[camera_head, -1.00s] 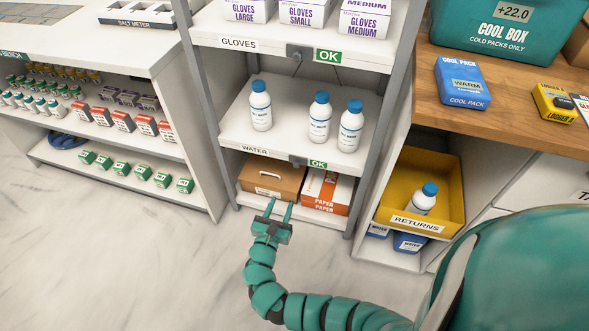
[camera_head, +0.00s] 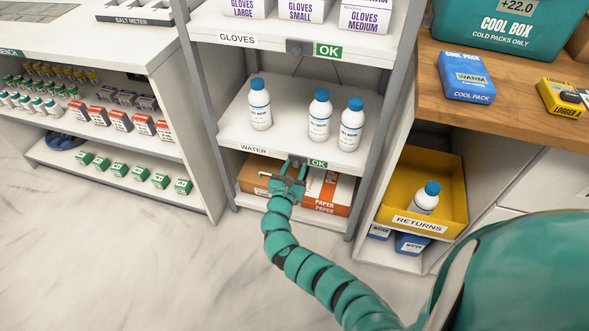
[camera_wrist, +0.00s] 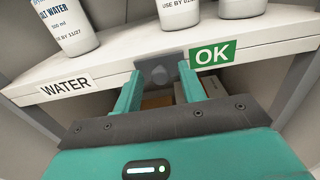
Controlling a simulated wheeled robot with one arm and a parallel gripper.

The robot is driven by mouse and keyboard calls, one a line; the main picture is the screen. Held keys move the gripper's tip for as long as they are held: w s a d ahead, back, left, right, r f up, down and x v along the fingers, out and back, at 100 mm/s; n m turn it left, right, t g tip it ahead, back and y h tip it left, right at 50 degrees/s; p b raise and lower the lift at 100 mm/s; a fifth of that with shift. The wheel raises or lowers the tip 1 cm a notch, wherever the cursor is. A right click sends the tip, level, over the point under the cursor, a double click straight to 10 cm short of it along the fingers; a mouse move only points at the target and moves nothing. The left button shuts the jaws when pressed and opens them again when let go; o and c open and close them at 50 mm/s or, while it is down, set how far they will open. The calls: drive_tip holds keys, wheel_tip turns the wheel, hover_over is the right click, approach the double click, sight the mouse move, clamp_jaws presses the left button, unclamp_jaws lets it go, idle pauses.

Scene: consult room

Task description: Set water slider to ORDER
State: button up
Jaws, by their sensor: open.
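The water slider (camera_wrist: 162,73) is a dark block with a round knob on the front edge of the water shelf (camera_head: 235,135). A green OK label (camera_wrist: 212,54) shows just right of it in the wrist view, and it also shows in the head view (camera_head: 318,163). The white WATER label (camera_wrist: 66,86) is on the left of the edge. My gripper (camera_head: 293,170) is open at the shelf edge. In the wrist view its two fingers (camera_wrist: 160,88) point at the slider, one on each side of the knob. Contact cannot be told. In the head view my gripper mostly hides the slider.
Three blue-capped bottles (camera_head: 320,118) stand on the water shelf. The gloves shelf (camera_head: 290,40) above has its own slider and OK label. A brown carton (camera_head: 255,178) and a paper box (camera_head: 330,190) sit below. A yellow returns bin (camera_head: 450,215) is at right.

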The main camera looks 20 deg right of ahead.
drive_tip(key=shift+c, duration=0.2)
clamp_jaws()
drive_tip(key=s+d+p, duration=0.1)
drive_tip(key=d, duration=0.1)
drive_tip(key=s+d+p, duration=0.1)
drive_tip(key=d, duration=0.1)
drive_tip(key=s+d+p, duration=0.1)
drive_tip(key=shift+s+d+r, duration=0.15)
drive_tip(key=shift+s+d, duration=0.4)
drive_tip(key=shift+d, duration=0.1)
drive_tip(key=shift+o, duration=0.2)
unclamp_jaws()
drive_tip(key=shift+s, duration=0.1)
